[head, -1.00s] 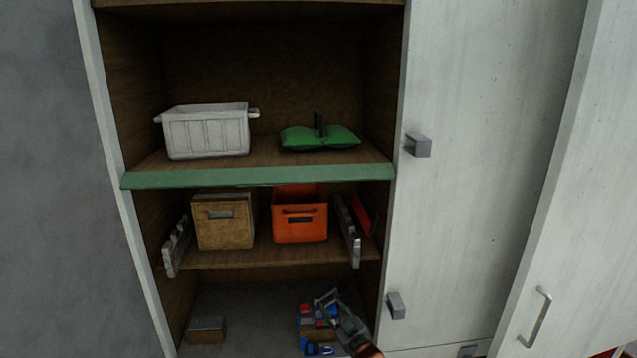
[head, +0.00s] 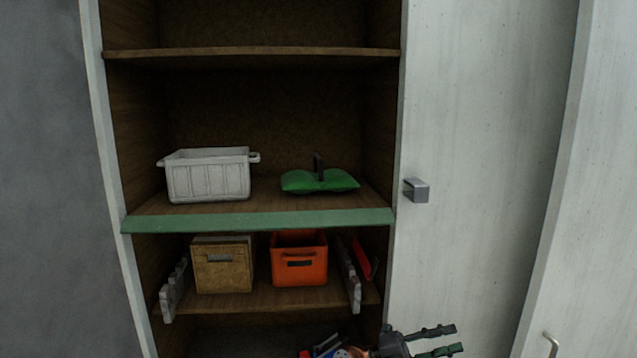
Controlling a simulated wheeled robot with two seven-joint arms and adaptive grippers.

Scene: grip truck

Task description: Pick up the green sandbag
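The green sandbag (head: 320,181) lies on the green-edged shelf (head: 260,220), on its right side. A dark handle stands up from its middle. My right gripper (head: 456,339) is at the bottom of the head view, in front of the white door, below and to the right of the sandbag and well apart from it. Its two fingers point right and are spread with nothing between them. My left gripper is not in view.
A white crate (head: 208,178) stands left of the sandbag on the same shelf. A tan box (head: 222,268) and an orange bin (head: 299,262) stand on the shelf below. Another shelf (head: 250,55) is above. A door handle (head: 416,190) sticks out right of the opening.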

